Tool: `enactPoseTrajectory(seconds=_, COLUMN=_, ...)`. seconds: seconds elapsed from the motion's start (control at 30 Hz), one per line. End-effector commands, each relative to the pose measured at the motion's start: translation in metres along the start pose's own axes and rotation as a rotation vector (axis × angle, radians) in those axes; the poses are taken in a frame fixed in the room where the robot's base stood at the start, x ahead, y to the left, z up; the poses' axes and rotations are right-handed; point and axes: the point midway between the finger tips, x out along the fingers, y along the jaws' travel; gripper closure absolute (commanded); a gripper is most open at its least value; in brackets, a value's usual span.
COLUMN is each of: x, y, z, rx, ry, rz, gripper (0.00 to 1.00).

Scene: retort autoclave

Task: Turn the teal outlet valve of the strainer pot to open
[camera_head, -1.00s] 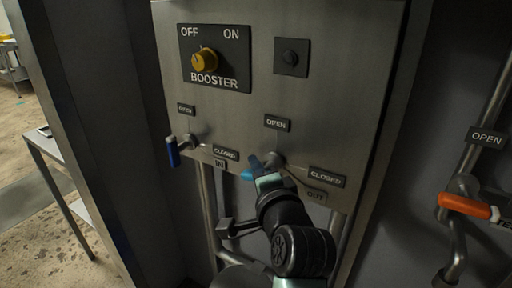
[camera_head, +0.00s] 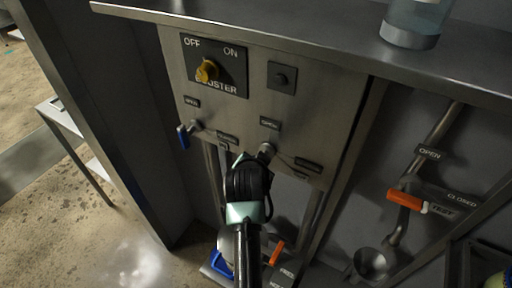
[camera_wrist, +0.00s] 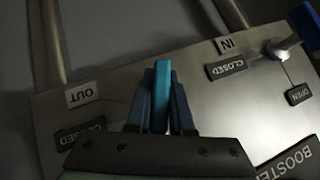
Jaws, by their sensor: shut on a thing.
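The teal outlet valve handle (camera_wrist: 162,95) stands upright in the wrist view, between the two dark blue fingers of my gripper (camera_wrist: 161,88). My gripper is shut on it. In the head view my gripper (camera_head: 238,158) is at the lower part of the steel panel, and my wrist hides the handle. The grey valve hub (camera_head: 266,149) shows just right of my gripper. The OPEN plate (camera_head: 270,123) is above the hub and the CLOSED plate (camera_head: 308,165) is to its lower right. The OUT plate (camera_wrist: 82,95) lies left of the handle in the wrist view.
A blue-handled inlet valve (camera_head: 183,137) is on the panel's left, below the BOOSTER knob (camera_head: 207,70). An orange-handled valve (camera_head: 405,198) is on pipework at the right. A steel shelf (camera_head: 290,40) with a clear container (camera_head: 412,25) runs above. Pipes run below the panel.

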Motion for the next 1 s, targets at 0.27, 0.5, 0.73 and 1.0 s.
enactPoseTrajectory(seconds=0.27, x=-0.002, y=0.003, z=-0.002, rx=-0.162, ry=0.001, rz=0.161, gripper=1.00)
enactPoseTrajectory(seconds=0.5, x=-0.001, y=0.007, z=-0.002, rx=-0.255, ry=0.001, rz=0.255, gripper=1.00)
enactPoseTrajectory(seconds=0.73, x=-0.001, y=0.009, z=-0.002, rx=-0.299, ry=0.001, rz=0.300, gripper=1.00)
enactPoseTrajectory(seconds=1.0, x=-0.001, y=0.010, z=-0.001, rx=-0.311, ry=0.001, rz=0.312, gripper=1.00)
